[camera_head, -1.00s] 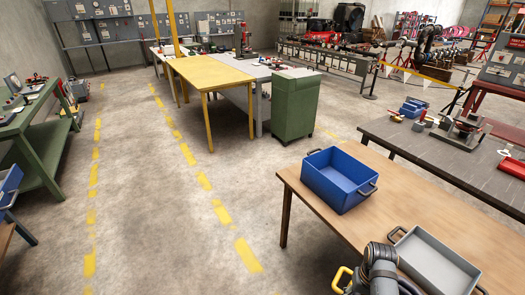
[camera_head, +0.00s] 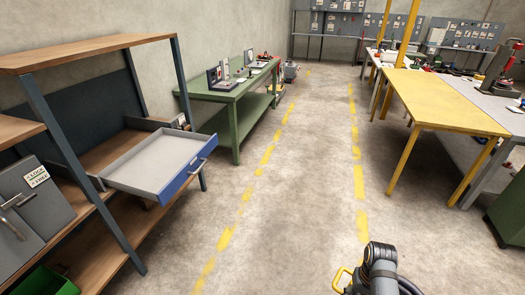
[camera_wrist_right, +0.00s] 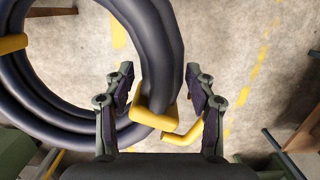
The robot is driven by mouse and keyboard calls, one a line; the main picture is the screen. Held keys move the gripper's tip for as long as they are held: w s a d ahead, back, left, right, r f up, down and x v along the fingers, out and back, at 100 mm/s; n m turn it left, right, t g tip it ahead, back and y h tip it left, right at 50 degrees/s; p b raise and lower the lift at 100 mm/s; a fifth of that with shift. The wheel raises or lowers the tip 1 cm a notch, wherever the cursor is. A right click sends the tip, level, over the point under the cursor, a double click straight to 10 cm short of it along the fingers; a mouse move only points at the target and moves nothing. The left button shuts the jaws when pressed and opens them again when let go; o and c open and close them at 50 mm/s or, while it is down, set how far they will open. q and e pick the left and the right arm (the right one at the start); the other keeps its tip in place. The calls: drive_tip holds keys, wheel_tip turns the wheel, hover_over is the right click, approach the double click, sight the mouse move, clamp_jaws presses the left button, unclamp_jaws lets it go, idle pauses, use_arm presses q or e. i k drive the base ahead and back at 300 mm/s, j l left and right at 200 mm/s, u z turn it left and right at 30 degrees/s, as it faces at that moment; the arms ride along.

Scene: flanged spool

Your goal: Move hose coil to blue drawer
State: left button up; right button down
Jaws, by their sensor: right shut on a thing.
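The hose coil is a dark, ring-shaped hose with yellow bands. It fills the left and top of the right wrist view (camera_wrist_right: 160,45), and part of it shows at the bottom of the head view (camera_head: 408,286). My right gripper (camera_wrist_right: 160,85) is shut on the hose close to a yellow band, holding the coil above the floor. The blue drawer (camera_head: 184,180) is at left in the head view, pulled out of a wooden shelf. It has a blue front with a handle and a pale inside that looks empty. My left gripper is out of view.
The wooden shelf unit (camera_head: 95,50) has dark posts, a grey cabinet (camera_head: 30,205) and a green bin (camera_head: 48,283). A green bench (camera_head: 232,100) stands behind it. A yellow table (camera_head: 440,100) is at right. The concrete floor between is clear, with yellow dashed lines.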

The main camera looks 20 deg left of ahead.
sight(163, 162)
drive_tip(key=i+u, duration=0.45)
drive_tip(key=i+l+u, duration=0.2)
drive_tip(key=u, duration=0.2)
drive_tip(key=i+l+u, duration=0.25)
drive_tip(key=u, duration=0.2)
drive_tip(key=i+l+u, duration=0.25)
drive_tip(key=u, duration=0.2)
drive_tip(key=i+l+u, duration=0.15)
drive_tip(key=l+u, duration=0.25)
drive_tip(key=l, duration=0.15)
drive_tip(key=i+l+u, duration=0.1)
drive_tip(key=l+u, duration=0.8)
